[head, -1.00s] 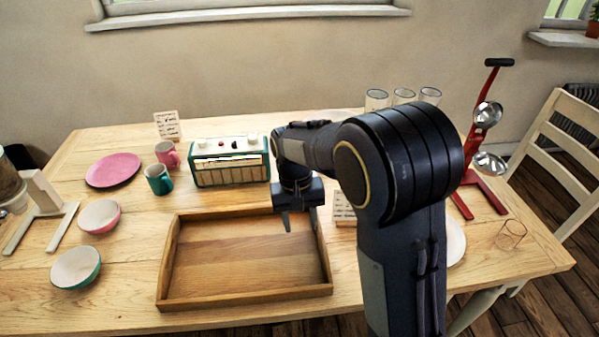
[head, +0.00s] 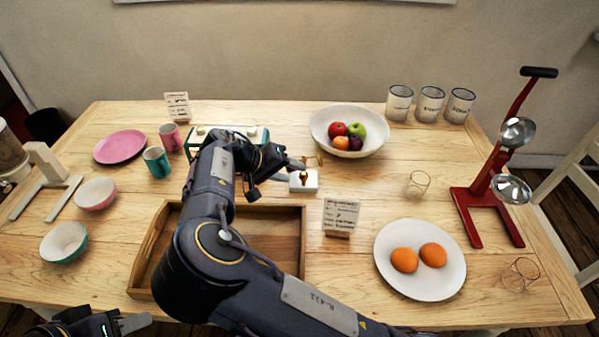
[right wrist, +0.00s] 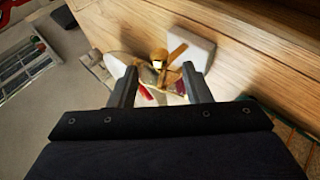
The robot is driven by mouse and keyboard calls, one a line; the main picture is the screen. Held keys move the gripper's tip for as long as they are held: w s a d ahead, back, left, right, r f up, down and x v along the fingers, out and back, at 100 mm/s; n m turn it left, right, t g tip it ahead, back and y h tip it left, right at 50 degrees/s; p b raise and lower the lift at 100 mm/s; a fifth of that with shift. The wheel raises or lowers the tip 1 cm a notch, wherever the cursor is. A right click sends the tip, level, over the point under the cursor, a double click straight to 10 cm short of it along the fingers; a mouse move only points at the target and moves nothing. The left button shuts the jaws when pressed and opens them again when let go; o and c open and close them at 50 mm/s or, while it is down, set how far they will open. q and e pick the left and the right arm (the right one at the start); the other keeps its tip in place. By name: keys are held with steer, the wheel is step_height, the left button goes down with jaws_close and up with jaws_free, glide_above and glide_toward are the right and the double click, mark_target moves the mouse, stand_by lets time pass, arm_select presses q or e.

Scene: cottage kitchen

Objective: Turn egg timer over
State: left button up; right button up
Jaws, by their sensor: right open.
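The egg timer (head: 303,179) seems to be the small piece with brass-coloured parts and a white block, behind the tray's right back corner. In the right wrist view its brass knob and wooden bar (right wrist: 160,58) show between and just beyond my fingertips, beside the white block (right wrist: 190,48). My right gripper (head: 292,170) is open, reaching in from the left of the timer. It also shows in the right wrist view (right wrist: 160,75). Whether the fingers touch the timer, I cannot tell. My left gripper (head: 125,323) is low at the bottom left, partly cut off, away from the timer.
A wooden tray (head: 304,240) lies under my right arm. A fruit bowl (head: 318,130) stands behind the timer, a lettered block (head: 340,215) in front. A plate with two orange things (head: 450,285) is at the right.

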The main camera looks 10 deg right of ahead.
mark_target(300, 175)
steer(key=shift+x, duration=1.65)
steer(key=shift+c, duration=0.4)
jaws_close()
steer(key=shift+r, duration=0.1)
